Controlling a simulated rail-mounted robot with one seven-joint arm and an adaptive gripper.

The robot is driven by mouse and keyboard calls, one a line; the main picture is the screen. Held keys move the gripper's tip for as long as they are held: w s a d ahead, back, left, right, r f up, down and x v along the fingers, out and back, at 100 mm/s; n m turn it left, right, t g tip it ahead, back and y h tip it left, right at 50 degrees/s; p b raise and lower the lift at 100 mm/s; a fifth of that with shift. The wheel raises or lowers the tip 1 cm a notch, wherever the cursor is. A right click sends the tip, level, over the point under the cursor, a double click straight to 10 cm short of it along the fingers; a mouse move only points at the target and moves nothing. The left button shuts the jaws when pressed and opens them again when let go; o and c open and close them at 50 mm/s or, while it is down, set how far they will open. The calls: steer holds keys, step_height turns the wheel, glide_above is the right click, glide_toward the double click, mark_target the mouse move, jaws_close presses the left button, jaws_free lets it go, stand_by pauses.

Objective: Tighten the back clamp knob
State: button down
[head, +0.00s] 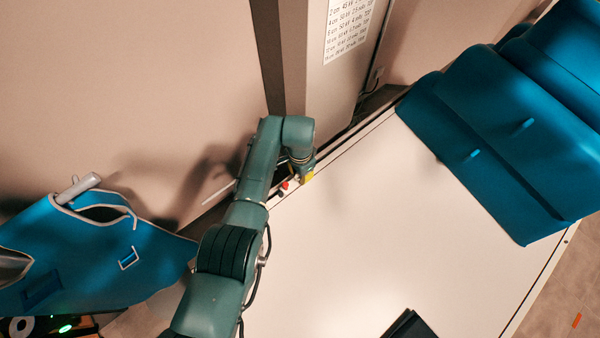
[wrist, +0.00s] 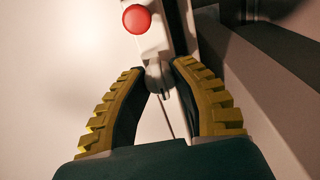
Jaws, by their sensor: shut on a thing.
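A pale grey lobed knob (wrist: 158,80), which looks like the back clamp knob, sits between my fingertips in the wrist view. It is on a light rail or bracket at the table's edge. My gripper (wrist: 155,66) has yellow ribbed fingers with dark inner pads, and their tips close in on the knob from both sides. In the head view my gripper (head: 306,174) points down at the back left edge of the white table, and the knob is hidden there. A red ball (wrist: 137,19) is just beyond the knob; a red part (head: 284,185) also shows beside my gripper in the head view.
The white tabletop (head: 380,230) is mostly bare. A grey column (head: 335,90) with a printed chart (head: 348,28) stands close behind my gripper. Blue padded pieces (head: 490,130) cover the right end. A blue apron-like item (head: 90,250) hangs at left. A dark object (head: 408,325) is at the front edge.

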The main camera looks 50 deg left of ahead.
steer(key=c, duration=1)
jaws_free()
steer(key=shift+c, duration=0.2)
steer(key=shift+r, duration=0.1)
step_height(320, 180, up, 12)
